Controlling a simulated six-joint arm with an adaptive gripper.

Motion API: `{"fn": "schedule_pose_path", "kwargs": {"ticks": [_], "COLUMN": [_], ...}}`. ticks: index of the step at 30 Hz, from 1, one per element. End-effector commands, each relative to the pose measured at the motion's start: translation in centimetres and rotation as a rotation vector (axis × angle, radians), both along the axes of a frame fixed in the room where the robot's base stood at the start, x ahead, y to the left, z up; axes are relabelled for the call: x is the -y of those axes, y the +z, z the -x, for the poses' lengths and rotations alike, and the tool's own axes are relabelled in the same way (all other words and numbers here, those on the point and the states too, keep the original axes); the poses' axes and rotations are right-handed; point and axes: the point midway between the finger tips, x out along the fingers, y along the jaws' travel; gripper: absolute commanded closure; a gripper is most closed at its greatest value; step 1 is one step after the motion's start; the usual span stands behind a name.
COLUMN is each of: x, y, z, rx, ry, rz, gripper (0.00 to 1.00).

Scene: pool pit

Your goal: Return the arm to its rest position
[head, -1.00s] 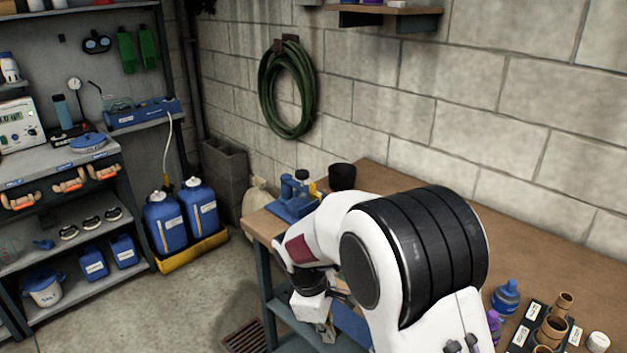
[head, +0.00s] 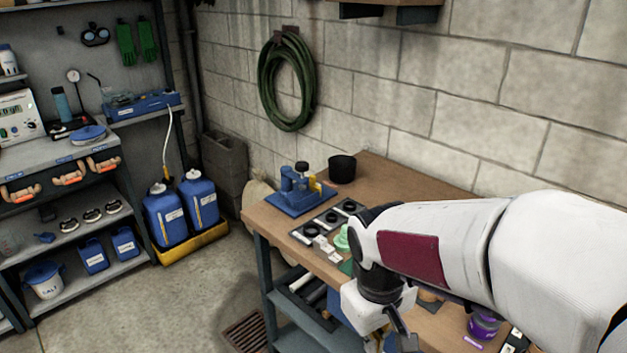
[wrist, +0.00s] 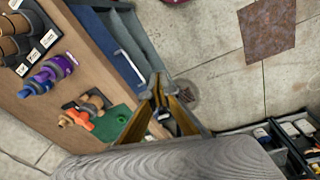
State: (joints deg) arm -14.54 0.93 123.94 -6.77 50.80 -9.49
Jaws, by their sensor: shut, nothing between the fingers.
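My gripper (wrist: 160,90) shows in the wrist view with its fingertips together and nothing between them. It hangs beyond the bench's front edge, over the lower shelf and floor side. In the head view my white arm reaches in from the right across the wooden bench (head: 400,178), and the wrist is at the front edge. The fingertips are hardly visible there, at the bottom of the picture.
On the bench stand a blue press-like tool (head: 295,190), a black cup (head: 342,168), a tray of black rings (head: 330,218) and a purple item (head: 484,325). A hose (head: 287,82) hangs on the wall.

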Motion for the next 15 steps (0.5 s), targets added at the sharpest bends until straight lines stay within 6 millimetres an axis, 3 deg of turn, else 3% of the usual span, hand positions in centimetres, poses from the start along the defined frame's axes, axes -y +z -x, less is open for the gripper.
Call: {"fn": "schedule_pose_path", "kwargs": {"ticks": [15], "x": [2.7], "y": [3.5], "z": [6.5], "rx": [0.099], "ry": [-0.256], "rz": [-0.1], "gripper": [1.0]}}
